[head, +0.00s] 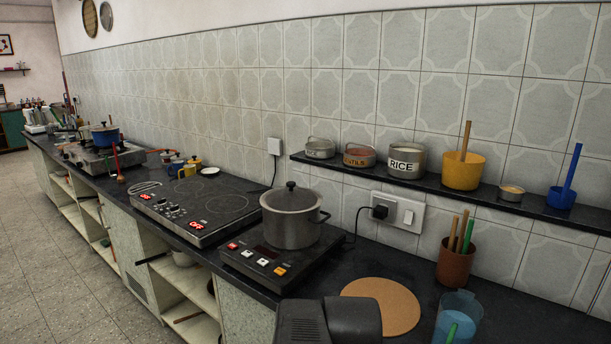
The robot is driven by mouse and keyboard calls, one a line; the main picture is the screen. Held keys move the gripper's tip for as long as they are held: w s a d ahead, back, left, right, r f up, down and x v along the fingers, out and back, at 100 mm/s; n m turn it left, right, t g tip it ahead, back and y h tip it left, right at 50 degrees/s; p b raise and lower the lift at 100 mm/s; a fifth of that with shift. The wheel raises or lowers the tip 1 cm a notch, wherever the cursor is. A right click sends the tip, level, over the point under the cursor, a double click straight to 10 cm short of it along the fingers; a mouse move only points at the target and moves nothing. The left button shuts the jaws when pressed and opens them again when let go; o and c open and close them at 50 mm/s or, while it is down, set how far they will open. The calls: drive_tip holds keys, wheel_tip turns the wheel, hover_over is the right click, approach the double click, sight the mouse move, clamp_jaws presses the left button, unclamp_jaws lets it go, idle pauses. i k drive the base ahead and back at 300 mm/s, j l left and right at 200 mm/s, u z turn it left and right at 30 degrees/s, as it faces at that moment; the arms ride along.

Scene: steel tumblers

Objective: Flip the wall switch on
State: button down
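The wall switch (409,217) is a white rocker on the right half of a white wall plate (389,225). The plate is on the tiled wall just below the shelf, right of the pot. A black plug (380,211) sits in the socket on the plate's left half, and a black cable runs from it down toward the hob. I cannot tell which way the rocker is tipped. Dark grey parts, apparently of my arm, show at the bottom edge in front of the counter, well below the switch. My gripper's fingers are not in view.
A steel pot (291,216) stands on a black hob (282,258) left of the switch. A round cork mat (381,306), a brown utensil pot (455,262) and a blue cup (457,318) are on the counter below. The shelf (455,190) above holds several containers.

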sight(409, 215)
drive_tip(key=i+z, duration=0.25)
drive_tip(key=z, duration=0.2)
drive_tip(key=i+z, duration=0.25)
drive_tip(key=z, duration=0.15)
